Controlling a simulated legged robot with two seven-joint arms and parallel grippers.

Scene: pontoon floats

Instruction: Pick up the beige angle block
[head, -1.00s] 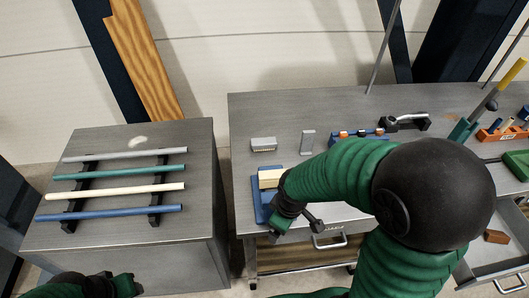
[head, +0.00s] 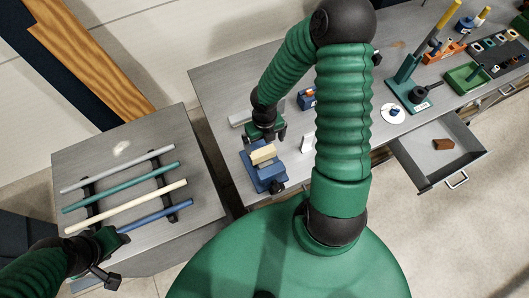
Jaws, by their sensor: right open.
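The beige angle block (head: 263,153) sits on a blue fixture (head: 268,176) near the left front edge of the right-hand bench. My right gripper (head: 268,138) is open. It is just behind the block in the picture, pointing down, with its fingertips close to the block's far side. I cannot tell whether it touches the block. My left gripper (head: 112,262) is at the front of the left table, near the ends of the rods and away from the block. Its jaw state is unclear.
A left table (head: 213,205) bears a rack with grey, teal, cream and blue rods. A gap separates it from the bench. A white part (head: 308,143) stands right of the fixture. An open drawer (head: 415,168) holding a brown block (head: 443,144) sticks out at right.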

